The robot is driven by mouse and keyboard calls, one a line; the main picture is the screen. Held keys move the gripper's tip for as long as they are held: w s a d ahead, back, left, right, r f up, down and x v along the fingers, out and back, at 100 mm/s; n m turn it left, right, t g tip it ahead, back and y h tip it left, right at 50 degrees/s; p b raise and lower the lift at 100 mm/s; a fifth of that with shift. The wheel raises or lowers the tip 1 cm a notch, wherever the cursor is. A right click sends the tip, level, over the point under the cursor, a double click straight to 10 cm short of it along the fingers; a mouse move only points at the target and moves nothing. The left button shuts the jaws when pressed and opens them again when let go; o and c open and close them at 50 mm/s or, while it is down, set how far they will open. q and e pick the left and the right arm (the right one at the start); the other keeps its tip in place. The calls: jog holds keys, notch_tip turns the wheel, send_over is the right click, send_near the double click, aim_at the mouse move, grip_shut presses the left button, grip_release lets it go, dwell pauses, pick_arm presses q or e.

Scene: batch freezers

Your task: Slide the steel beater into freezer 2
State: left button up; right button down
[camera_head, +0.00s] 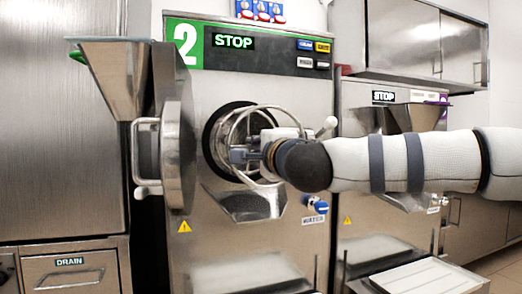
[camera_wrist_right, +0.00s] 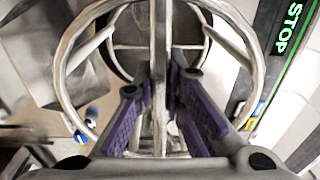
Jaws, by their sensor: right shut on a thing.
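The steel beater (camera_head: 262,107), an open frame of curved bars, is at the round mouth (camera_head: 209,138) of freezer 2 (camera_head: 318,98). Part of it appears to be within the mouth and part stands out in front; how deep it sits is hard to tell. My right gripper (camera_head: 241,155) reaches in from the right and is shut on the beater. In the wrist view the purple-padded fingers (camera_wrist_right: 160,90) close around the beater's central bar (camera_wrist_right: 159,40), with its rings on both sides. My left gripper is not in view.
Freezer 2's round door (camera_head: 179,125) stands open to the left, with a handle (camera_head: 146,155). A steel hopper (camera_head: 113,78) is beside it. A spout (camera_head: 243,205) juts out below the mouth. Another freezer (camera_head: 352,100) stands to the right, behind my right arm.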

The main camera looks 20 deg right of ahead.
jog(key=shift+r, duration=0.1)
dwell(0.4)
jog(key=shift+w+a+p, duration=0.1)
jog(key=shift+w+p, duration=0.3)
jog(key=shift+w, duration=2.4)
